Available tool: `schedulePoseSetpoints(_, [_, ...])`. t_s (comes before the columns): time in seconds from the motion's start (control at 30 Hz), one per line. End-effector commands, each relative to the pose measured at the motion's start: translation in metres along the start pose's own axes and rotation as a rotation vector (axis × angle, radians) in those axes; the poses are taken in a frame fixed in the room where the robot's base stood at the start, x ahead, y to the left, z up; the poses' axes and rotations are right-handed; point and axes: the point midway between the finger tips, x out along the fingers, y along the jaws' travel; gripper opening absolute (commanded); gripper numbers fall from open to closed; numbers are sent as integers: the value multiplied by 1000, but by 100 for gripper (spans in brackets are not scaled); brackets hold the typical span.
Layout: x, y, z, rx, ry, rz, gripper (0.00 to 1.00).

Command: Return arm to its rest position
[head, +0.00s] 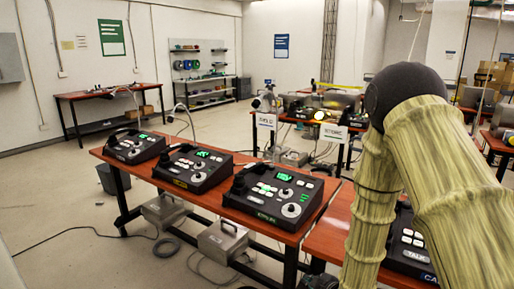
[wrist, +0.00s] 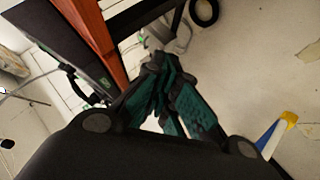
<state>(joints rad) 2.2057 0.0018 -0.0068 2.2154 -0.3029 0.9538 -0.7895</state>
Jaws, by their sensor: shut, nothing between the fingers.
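My arm, with yellowish ribbed links and a dark round joint, fills the right side of the head view. My gripper does not show in the head view. In the wrist view my gripper (wrist: 160,75) has its dark and teal fingers drawn together with nothing between them. It hangs beside the edge of a reddish-brown table (wrist: 97,38), over the pale floor, and looks apart from the table.
Paging phones with green displays stand on the wooden table: left (head: 134,146), middle (head: 193,167) and near (head: 273,193). My arm partly hides another phone (head: 408,248). Metal boxes (head: 222,240) and cables lie below. Open floor (head: 60,190) is at left.

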Motion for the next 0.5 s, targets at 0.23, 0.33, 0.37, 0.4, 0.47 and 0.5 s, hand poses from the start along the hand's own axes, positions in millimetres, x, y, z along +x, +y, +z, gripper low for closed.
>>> schedulePoseSetpoints(0.23, [-37, -110, 90, 351, -255, -149, 0])
schedulePoseSetpoints(0.33, [-60, -152, 122, 488, -369, -189, 0])
schedulePoseSetpoints(0.37, [-68, -165, 131, 528, -405, -200, 0])
schedulePoseSetpoints(0.4, [-79, -181, 143, 581, -452, -211, 0])
schedulePoseSetpoints(0.47, [-98, -206, 159, 659, -528, -227, 0])
schedulePoseSetpoints(0.5, [-111, -221, 169, 710, -578, -234, 0])
